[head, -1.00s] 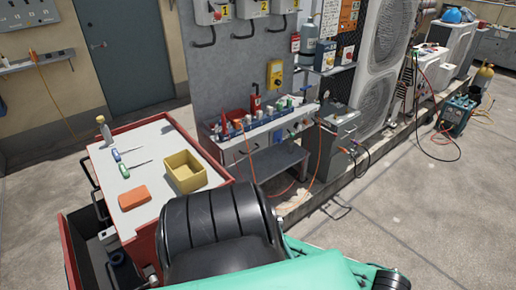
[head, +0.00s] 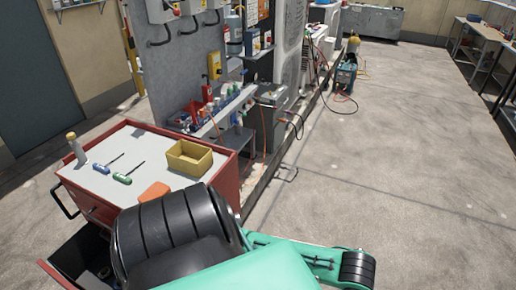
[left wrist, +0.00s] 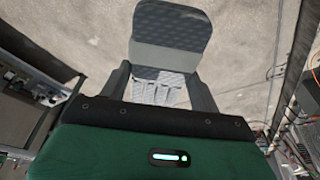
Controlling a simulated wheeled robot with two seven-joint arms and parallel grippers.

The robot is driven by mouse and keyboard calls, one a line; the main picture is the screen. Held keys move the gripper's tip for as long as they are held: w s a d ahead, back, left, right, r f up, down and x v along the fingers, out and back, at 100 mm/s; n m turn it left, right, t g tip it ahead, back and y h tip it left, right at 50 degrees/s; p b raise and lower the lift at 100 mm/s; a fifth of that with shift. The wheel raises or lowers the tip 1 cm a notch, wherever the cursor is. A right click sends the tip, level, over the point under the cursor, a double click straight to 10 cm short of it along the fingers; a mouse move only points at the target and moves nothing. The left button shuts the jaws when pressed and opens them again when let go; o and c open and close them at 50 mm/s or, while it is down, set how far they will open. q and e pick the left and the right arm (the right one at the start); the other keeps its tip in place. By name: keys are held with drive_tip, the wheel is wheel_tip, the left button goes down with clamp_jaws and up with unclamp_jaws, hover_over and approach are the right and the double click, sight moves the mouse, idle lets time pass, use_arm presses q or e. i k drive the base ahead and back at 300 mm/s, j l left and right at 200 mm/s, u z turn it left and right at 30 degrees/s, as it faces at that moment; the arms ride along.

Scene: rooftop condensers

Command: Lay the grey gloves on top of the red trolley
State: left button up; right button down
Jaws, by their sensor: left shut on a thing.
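The red trolley (head: 226,186) stands at the left of the head view, with a pale top inside a red rim. On its top are a yellow bin (head: 189,158), two screwdrivers (head: 122,179), an orange block (head: 155,192) and an upright bottle-like item (head: 76,149). In the left wrist view my left gripper (left wrist: 162,80) is shut on the grey gloves (left wrist: 168,52), which extend past the fingertips above a concrete floor. The head view does not show my left gripper or the gloves. My right gripper is in neither view.
An open drawer (head: 72,262) juts from the trolley's near left side. A grey panel with a tool shelf (head: 222,112) stands behind the trolley. A low kerb and cables run along the condensers. The concrete floor (head: 400,170) on the right is clear.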

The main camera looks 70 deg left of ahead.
sight(134, 148)
drive_tip(key=k+j+z, duration=0.2)
drive_tip(key=k+z, duration=0.55)
drive_tip(key=k, duration=0.15)
drive_tip(key=k+z, duration=0.35)
drive_tip(key=k+u, duration=0.45)
drive_tip(key=k+j+u, duration=0.25)
drive_tip(key=k+u, duration=0.2)
